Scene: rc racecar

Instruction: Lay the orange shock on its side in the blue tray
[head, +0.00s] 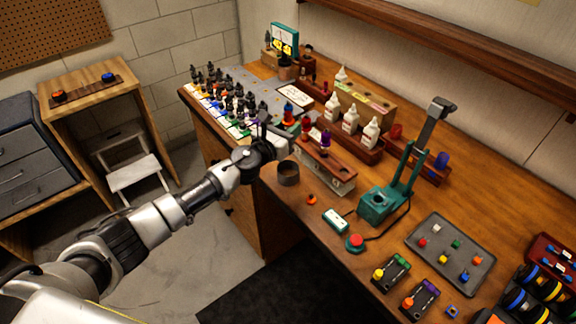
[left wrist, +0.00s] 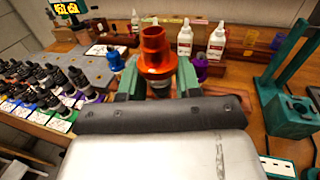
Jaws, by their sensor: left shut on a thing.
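The orange shock (left wrist: 157,48) stands upright between the green-tipped fingers of my left gripper (left wrist: 157,82) in the left wrist view. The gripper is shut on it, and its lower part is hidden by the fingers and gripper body. In the head view my left gripper (head: 276,140) is over the near edge of the bench, close to the wooden rack (head: 325,165). I cannot make out a blue tray for certain. A small blue-topped piece (head: 108,77) sits on a board on the left side table. My right gripper is not in view.
A dark round cup (head: 288,173) stands close by the gripper. A purple shock (left wrist: 200,66) and white bottles (head: 370,132) stand behind. Several dark shocks (head: 235,100) line the bench's left end. A green press (head: 380,203) and grey parts tray (head: 450,253) are to the right.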

